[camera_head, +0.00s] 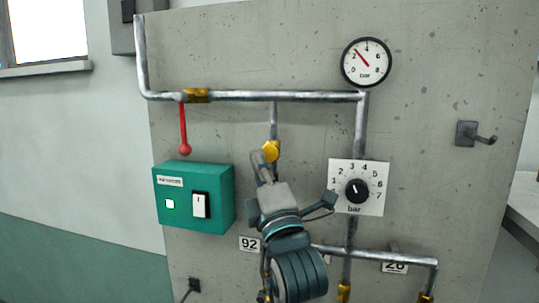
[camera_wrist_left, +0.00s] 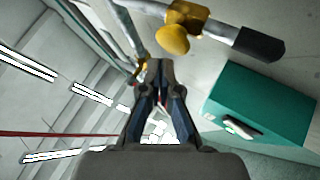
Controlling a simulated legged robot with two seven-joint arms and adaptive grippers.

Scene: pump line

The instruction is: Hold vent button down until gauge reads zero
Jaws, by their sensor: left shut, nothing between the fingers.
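The round yellow vent button (camera_head: 271,150) sits at the lower end of a short vertical pipe on the concrete panel. It also shows in the left wrist view as a yellow dome (camera_wrist_left: 173,40). My left gripper (camera_head: 262,162) is shut and empty, its fingertips just below and left of the button in the head view. In the left wrist view the closed fingertips (camera_wrist_left: 160,66) are beneath the button in the picture; I cannot tell whether they touch it. The gauge (camera_head: 366,62) at the upper right has its red needle between 2 and 4 bar. My right gripper is not in view.
A teal box (camera_head: 220,190) with a white rocker switch and a lit lamp is left of my gripper. A red lever (camera_head: 184,130) hangs above it. A numbered dial (camera_head: 357,190) is to the right. A hook (camera_head: 484,138) juts from the panel at far right.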

